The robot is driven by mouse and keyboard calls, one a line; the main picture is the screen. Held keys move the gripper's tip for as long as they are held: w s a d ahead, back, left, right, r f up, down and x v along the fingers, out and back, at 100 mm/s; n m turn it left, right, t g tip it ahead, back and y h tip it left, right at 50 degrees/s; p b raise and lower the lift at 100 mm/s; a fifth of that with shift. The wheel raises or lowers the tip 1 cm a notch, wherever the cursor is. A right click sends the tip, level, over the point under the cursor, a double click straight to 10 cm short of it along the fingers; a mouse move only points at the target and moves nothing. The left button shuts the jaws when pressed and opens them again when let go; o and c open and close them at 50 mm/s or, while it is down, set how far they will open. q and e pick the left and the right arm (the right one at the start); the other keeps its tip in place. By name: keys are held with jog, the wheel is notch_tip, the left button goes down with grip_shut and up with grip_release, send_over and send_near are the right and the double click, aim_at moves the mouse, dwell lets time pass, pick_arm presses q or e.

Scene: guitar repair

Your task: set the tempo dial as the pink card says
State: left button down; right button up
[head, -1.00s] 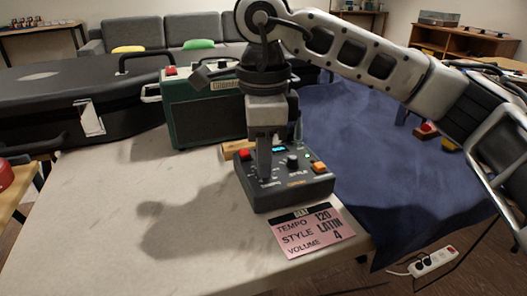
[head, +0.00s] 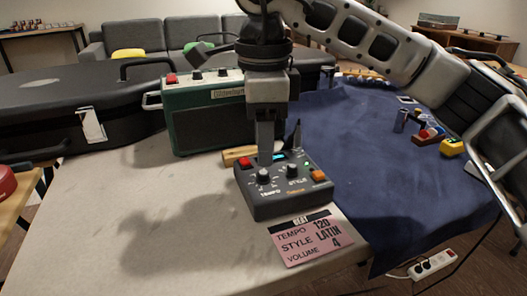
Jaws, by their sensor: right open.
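The dark drum machine box (head: 290,204) sits near the table's front right. Its tempo dial (head: 264,176) is the left knob, dark with a light mark, above the word TEMPO; its exact setting is too small to read. The style dial (head: 292,170) is to its right. The pink card (head: 309,240) lies in front of the box and reads TEMPO 120, STYLE LATIN, VOLUME 4. My right gripper (head: 281,152) points down, open and empty, with one finger just above or behind the tempo dial and the other behind the style dial. My left gripper is out of view.
A green amplifier (head: 205,118) stands behind the box, and a black case (head: 60,105) is at back left. A wooden block (head: 238,155) lies behind the box. Dark blue cloth (head: 400,190) covers the right side. The table's left front (head: 150,230) is clear.

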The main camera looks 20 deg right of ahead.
aim_at(264, 172)
pick_arm(q)
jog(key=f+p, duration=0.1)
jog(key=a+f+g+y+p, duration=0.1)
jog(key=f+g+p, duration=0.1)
jog(key=p, duration=0.1)
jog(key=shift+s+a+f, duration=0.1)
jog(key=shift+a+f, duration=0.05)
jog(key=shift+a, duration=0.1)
pick_arm(e)
notch_tip(264, 172, up, 12)
jog(key=shift+f, duration=0.2)
